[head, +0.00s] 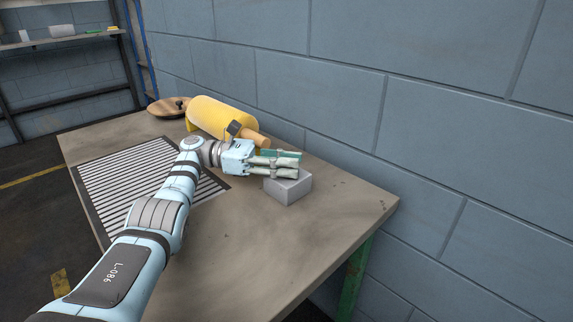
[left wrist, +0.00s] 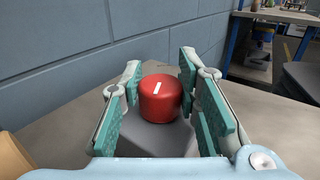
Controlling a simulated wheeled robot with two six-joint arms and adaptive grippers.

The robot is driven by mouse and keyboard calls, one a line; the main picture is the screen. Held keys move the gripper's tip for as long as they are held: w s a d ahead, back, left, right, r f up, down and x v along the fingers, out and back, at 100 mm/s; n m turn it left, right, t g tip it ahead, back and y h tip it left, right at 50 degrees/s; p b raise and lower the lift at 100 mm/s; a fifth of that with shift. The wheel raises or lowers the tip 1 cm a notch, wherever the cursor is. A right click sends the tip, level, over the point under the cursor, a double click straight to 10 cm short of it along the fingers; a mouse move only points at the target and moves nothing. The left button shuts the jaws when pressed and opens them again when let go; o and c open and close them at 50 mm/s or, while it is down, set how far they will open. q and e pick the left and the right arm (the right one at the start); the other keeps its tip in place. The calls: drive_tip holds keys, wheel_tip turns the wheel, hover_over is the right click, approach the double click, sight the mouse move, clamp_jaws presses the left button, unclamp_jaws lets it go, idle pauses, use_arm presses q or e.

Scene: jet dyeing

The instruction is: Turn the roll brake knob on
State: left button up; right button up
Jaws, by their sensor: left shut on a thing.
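The roll brake knob (left wrist: 160,102) is a red round cap with a short white mark on top, tilted slightly right of straight up in the left wrist view. It sits on a grey block (head: 289,189) near the wall side of the table; the block also shows in the left wrist view (left wrist: 158,143). My left gripper (head: 297,163) is shut on the knob, its teal-padded fingers on either side of it. In the head view the fingers hide the knob. My right gripper is in neither view.
A yellow roll (head: 221,115) on a wooden core lies behind my left wrist. A round brown lid (head: 166,107) lies at the table's far end. A slatted grille (head: 120,190) is set in the tabletop (head: 265,250). A blue block wall (head: 440,130) runs along the right.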

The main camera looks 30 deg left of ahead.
use_arm(q)
drive_tip(key=o, duration=1.2)
wheel_tip(320, 180, up, 10)
drive_tip(key=shift+w, duration=0.1)
